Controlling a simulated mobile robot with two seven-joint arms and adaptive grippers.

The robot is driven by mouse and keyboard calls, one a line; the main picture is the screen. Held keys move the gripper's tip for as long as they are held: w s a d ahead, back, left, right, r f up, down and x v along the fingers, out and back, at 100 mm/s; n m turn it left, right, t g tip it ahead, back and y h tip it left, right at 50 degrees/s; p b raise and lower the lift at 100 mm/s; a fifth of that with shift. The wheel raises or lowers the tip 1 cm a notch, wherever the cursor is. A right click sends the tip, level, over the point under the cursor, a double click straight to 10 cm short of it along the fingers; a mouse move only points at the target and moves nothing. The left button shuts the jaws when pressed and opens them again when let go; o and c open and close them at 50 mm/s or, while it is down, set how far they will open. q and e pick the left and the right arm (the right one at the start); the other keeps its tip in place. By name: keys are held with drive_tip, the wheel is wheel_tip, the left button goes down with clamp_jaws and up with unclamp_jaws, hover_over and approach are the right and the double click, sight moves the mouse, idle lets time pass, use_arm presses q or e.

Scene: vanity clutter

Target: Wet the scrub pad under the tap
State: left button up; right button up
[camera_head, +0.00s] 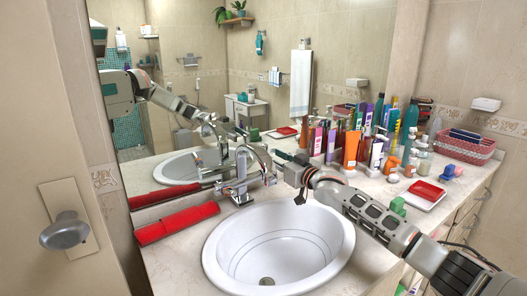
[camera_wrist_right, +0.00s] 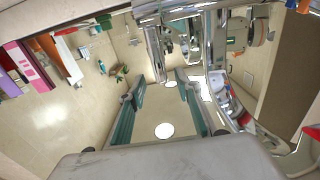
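The chrome tap (camera_head: 240,172) stands at the back of the white oval sink (camera_head: 222,262). My right gripper (camera_head: 277,155) is just right of the tap. In the right wrist view its teal-padded fingers (camera_wrist_right: 160,98) are apart with nothing between them. The chrome tap (camera_wrist_right: 158,45) shows large and close beyond the fingertips. No water is seen running. I cannot surely tell which thing is the scrub pad: a red flat block (camera_head: 427,190) lies on a white dish, and a small green block (camera_head: 398,205) shows beside my right forearm. My left gripper is not in view.
A folded red cloth (camera_head: 178,223) lies left of the sink. Many bottles (camera_head: 352,148) crowd the counter behind my right arm. A pink basket (camera_head: 465,150) is at the far right. The mirror (camera_head: 180,60) reflects the room and an arm.

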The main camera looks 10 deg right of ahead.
sight(266, 152)
drive_tip(key=x, duration=0.5)
drive_tip(key=shift+f, duration=0.1)
drive_tip(key=shift+w+a+b, duration=0.15)
drive_tip(key=shift+w+b, duration=0.2)
drive_tip(key=shift+w, duration=0.05)
clamp_jaws()
